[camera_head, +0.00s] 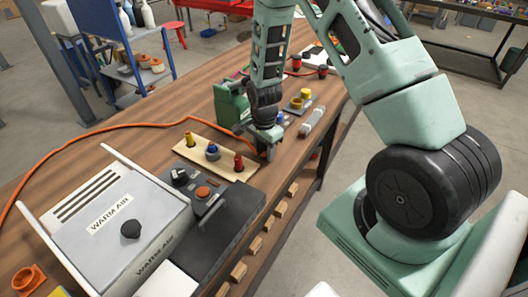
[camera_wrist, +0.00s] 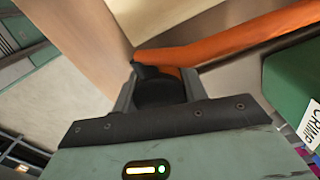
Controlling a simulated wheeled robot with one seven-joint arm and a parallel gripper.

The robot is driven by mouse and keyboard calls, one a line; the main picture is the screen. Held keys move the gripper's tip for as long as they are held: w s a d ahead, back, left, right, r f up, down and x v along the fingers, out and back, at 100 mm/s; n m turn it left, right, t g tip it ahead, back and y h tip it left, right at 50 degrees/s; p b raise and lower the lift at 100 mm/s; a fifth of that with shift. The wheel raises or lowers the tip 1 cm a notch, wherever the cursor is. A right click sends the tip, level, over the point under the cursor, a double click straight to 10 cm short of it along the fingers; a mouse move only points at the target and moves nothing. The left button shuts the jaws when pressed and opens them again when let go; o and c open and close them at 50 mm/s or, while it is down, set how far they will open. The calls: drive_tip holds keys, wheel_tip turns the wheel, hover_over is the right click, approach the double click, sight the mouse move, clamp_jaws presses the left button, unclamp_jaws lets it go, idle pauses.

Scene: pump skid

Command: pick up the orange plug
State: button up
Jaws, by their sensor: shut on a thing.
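My gripper (camera_head: 268,150) reaches down to the wooden bench beside the green machine, near the bench's right edge. In the wrist view my gripper (camera_wrist: 158,88) is shut on a dark piece with a little orange at it, which I take to be the orange plug (camera_wrist: 160,92). An orange cable (camera_wrist: 225,38) runs close by the fingertips and off to the upper right. In the head view the cable (camera_head: 130,125) curves across the bench to my gripper. The plug is mostly hidden there by the fingers.
A pale board (camera_head: 215,158) with yellow, blue and red pieces lies just left of my gripper. The green machine (camera_head: 232,104) stands close behind it and also shows in the wrist view (camera_wrist: 290,95). A grey warm-air box (camera_head: 120,225) fills the front left. Small parts lie beyond.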

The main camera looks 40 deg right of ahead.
drive_tip(key=shift+r, duration=0.2)
wheel_tip(320, 180, up, 18)
drive_tip(key=b, duration=0.1)
drive_tip(key=shift+f+b, duration=0.15)
drive_tip(key=shift+b, duration=0.15)
